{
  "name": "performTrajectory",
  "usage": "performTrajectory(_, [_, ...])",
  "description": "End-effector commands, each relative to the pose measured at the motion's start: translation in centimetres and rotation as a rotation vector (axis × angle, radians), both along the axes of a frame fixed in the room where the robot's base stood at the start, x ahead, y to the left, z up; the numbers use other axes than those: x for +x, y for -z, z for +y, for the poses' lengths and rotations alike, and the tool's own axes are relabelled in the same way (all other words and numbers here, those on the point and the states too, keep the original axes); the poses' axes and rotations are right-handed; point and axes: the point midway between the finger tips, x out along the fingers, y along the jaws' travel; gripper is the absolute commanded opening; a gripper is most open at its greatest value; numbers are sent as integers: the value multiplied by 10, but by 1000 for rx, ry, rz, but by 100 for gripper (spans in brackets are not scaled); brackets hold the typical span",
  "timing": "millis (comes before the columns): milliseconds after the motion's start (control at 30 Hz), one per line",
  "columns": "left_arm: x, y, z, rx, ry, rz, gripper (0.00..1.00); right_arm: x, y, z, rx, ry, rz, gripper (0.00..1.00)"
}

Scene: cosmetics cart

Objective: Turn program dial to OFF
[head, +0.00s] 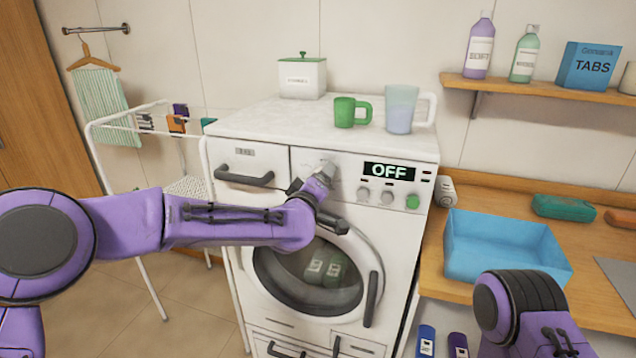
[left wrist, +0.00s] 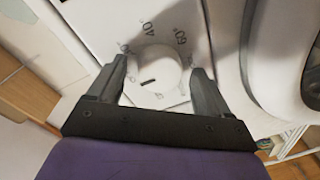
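The washing machine (head: 265,195) has a white program dial, seen in the left wrist view (left wrist: 157,77), with a dark pointer mark and temperature marks such as 40° and 60° around it. The display (head: 388,172) reads OFF. In the left wrist view my left gripper (left wrist: 160,73) has its fingers apart, one on each side of the dial; a small gap shows at the right finger. Of my right arm only a purple part shows at the lower right; its fingers are out of view.
A green mug (head: 344,112), a clear jug (head: 401,108) and a white canister (head: 302,77) stand on the machine top. A blue bin (head: 500,250) sits on the wooden counter at right. A drying rack (head: 150,125) stands at left.

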Motion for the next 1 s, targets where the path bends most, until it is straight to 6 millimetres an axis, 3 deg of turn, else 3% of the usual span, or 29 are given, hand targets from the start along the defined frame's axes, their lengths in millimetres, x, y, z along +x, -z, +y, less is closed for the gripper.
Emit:
performTrajectory(300, [-5, -1, 2, 0, 0, -3, 78, 0, 4, 0, 0, 0, 0, 43])
performTrajectory(700, [-87, -4, 24, 0, 0, -4, 78, 0, 33, 0, 0, 0, 0, 43])
performTrajectory(1000, [-102, -7, 28, 0, -1, -1, 78, 0, 35, 0, 0, 0, 0, 43])
